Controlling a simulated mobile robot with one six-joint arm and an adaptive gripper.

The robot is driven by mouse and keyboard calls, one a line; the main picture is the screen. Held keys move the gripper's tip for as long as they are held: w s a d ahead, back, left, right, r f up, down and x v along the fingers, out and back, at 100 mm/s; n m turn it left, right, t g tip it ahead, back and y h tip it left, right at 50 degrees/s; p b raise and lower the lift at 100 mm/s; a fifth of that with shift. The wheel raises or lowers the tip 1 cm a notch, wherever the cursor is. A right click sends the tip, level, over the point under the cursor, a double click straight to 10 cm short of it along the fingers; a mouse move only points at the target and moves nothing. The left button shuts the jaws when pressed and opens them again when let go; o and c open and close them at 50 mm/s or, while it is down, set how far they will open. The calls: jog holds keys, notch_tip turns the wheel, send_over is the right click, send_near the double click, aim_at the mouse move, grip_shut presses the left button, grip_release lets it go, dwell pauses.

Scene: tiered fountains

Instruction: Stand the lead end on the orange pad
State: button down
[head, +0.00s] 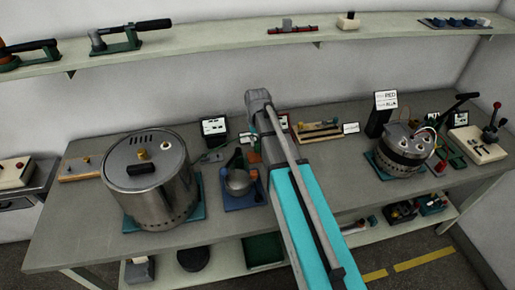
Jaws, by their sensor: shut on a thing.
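My arm crosses the middle of the head view, from the lower right up to a grey joint over the bench. My gripper cannot be made out; the arm appears to hide it, along with whatever it may hold. A small orange patch (253,157) shows just left of the arm on the bench. It may be the orange pad, mostly covered from this angle. A thin dark lead (214,153) seems to run on the bench left of the arm. I cannot make out its end.
A large metal pot (150,180) stands left on the bench (70,235). A round metal bowl (238,183) sits on a blue mat left of the arm. A smaller drum (403,153) with wires stands right. A shelf (215,45) runs above. Bare bench shows at front left.

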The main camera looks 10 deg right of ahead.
aim_at(257, 146)
jog(key=shift+f+b, duration=1.1)
jog(key=shift+f, duration=0.3)
jog(key=shift+f, duration=0.1)
jog(key=shift+c, duration=2.3)
grip_release()
notch_tip(257, 146, up, 12)
jog(key=p, duration=1.2)
jog(key=shift+s, duration=0.1)
jog(key=s, duration=1.6)
jog(key=shift+s, duration=0.25)
